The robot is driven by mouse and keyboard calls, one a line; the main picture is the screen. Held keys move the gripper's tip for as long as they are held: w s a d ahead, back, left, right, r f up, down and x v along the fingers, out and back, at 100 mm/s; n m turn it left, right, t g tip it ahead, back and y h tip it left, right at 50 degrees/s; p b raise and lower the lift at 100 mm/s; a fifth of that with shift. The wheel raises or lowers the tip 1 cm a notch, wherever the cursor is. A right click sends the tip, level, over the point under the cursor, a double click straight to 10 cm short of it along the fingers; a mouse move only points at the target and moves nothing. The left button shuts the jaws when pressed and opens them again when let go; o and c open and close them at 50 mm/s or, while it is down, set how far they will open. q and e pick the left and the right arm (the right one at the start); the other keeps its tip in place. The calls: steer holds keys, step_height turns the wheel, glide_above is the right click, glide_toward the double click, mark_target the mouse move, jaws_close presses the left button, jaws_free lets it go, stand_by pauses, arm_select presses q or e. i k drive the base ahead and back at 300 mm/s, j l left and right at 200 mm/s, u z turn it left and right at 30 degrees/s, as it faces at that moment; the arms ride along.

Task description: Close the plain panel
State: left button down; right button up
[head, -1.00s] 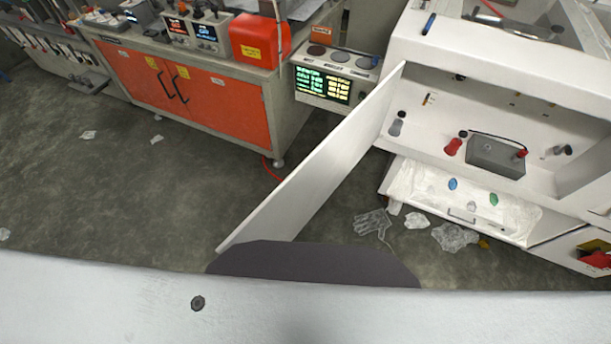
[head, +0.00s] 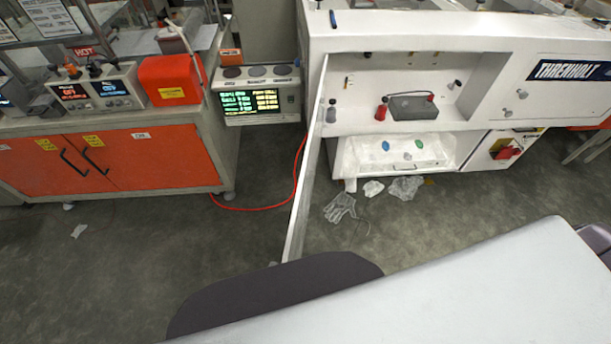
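The plain white panel (head: 309,165) stands open, swung out toward me from the left side of the white cabinet's opening. It is seen nearly edge-on, and its near lower end is close to a dark part of mine at the bottom. The white cabinet (head: 420,35) shows its open compartment, with a grey box (head: 412,107) and a red-topped bottle (head: 381,110) on its shelf. A second white door on the right with the "THRENHOLT" label (head: 568,70) is shut. Neither of my grippers can be made out.
An orange-doored bench (head: 120,160) stands at the left, with a display unit (head: 256,95) beside the cabinet. A red cable (head: 250,208) and a clear glove (head: 340,207) lie on the floor. An open lower tray (head: 435,165) holds small coloured items. The left floor is mostly clear.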

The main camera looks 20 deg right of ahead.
mark_target(293, 246)
steer(key=j+z, duration=1.35)
